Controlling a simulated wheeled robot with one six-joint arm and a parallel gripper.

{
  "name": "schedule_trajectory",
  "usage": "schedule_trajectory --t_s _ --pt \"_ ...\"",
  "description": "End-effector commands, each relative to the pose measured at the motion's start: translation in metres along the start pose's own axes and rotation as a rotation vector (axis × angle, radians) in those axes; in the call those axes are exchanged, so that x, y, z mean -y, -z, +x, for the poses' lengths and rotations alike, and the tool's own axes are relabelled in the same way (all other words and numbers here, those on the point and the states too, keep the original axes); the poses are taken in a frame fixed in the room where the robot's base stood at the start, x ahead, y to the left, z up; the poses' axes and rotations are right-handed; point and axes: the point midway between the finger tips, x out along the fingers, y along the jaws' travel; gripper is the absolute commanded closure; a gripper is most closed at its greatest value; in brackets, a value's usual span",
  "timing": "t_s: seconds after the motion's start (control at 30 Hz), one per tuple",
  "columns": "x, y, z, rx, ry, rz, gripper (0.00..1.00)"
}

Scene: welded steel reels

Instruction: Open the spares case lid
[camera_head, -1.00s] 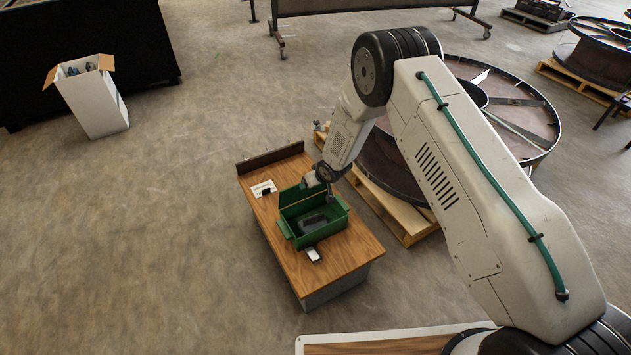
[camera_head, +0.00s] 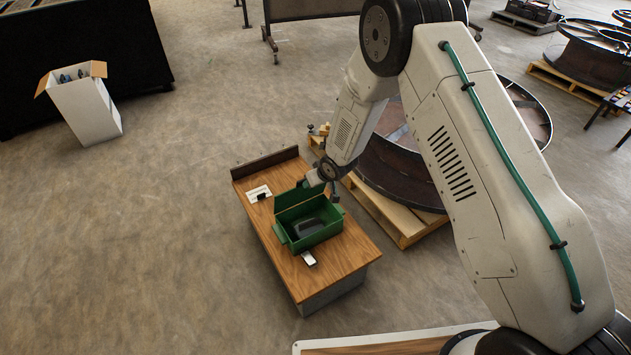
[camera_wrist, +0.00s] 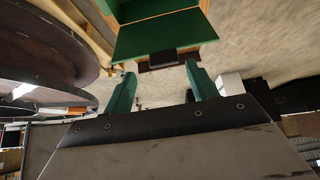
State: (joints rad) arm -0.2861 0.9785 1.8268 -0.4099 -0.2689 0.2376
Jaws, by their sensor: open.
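The green spares case (camera_head: 316,232) stands on the small wooden table. Its lid (camera_head: 300,199) is raised at the back and the case is open, with a dark object (camera_head: 310,228) inside. My gripper (camera_head: 326,190) is above and behind the case, close to the raised lid. In the wrist view my gripper (camera_wrist: 158,82) has its two green fingers spread, with nothing between them. The green lid (camera_wrist: 165,36) lies just beyond the fingertips there. Whether a finger touches it, I cannot tell.
The wooden table (camera_head: 345,252) has a dark raised back edge (camera_head: 265,163). A white card (camera_head: 259,193) and a small pale item (camera_head: 309,258) lie beside the case. A large steel reel (camera_head: 400,180) on a pallet (camera_head: 405,226) stands close to the right.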

Motion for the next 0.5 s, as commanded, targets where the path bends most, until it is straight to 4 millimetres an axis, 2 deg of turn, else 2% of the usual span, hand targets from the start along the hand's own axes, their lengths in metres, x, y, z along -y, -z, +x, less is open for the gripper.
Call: schedule_trajectory --t_s 0.03,0.13,0.2,0.3,0.37,0.5 --pt "0.0 -0.008 0.004 0.012 0.001 0.003 0.57" --pt "-0.001 -0.04 0.021 0.057 0.005 0.013 0.85" --pt "-0.001 -0.072 0.04 0.096 0.01 0.025 1.0" --pt "0.003 -0.111 0.073 0.078 0.033 0.049 1.0" --pt "0.007 -0.129 0.094 0.03 0.052 0.06 1.0" --pt "0.015 -0.163 0.134 -0.16 0.091 0.08 1.0"
